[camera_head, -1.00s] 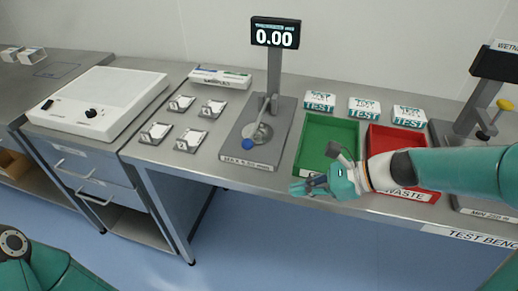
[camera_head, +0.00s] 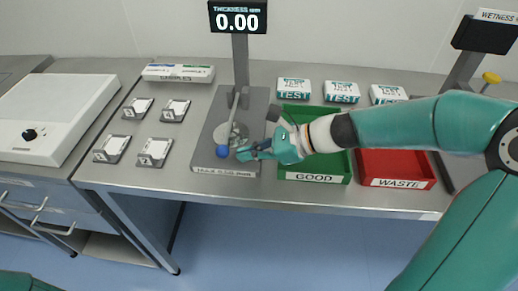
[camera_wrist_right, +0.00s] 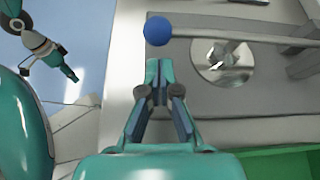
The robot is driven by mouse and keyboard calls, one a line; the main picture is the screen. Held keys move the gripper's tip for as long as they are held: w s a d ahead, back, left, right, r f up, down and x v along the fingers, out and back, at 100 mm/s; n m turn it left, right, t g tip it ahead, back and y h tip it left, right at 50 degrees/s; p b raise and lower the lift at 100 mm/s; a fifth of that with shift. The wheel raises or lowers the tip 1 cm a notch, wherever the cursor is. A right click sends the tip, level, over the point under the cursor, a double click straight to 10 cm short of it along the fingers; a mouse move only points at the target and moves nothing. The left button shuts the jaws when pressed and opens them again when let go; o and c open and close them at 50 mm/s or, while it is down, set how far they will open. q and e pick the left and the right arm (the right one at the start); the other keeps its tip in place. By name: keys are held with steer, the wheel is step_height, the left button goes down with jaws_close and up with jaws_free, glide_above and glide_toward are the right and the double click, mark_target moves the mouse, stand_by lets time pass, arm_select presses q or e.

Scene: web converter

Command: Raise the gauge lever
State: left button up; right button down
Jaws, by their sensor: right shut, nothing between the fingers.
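The thickness gauge (camera_head: 203,150) stands on the bench with a display (camera_head: 238,17) reading 0.00. Its grey lever (camera_head: 234,115) slopes down toward the front and ends in a blue ball knob (camera_head: 222,151). The knob also shows in the right wrist view (camera_wrist_right: 158,30), with the lever bar running right from it past a round metal disc (camera_wrist_right: 222,62). My right gripper (camera_head: 242,153) is shut and empty, just right of the knob. In the right wrist view its fingertips (camera_wrist_right: 159,66) point at the knob with a small gap. My left gripper (camera_wrist_right: 65,70) is small and far off there.
A green GOOD bin (camera_head: 318,165) lies under my right forearm, with a red WASTE bin (camera_head: 395,170) to its right. Three TEST boxes stand behind the bins. Several small holders with white pieces (camera_head: 153,150) and a white box (camera_head: 178,73) are left of the gauge.

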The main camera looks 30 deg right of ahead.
steer(key=shift+x, duration=2)
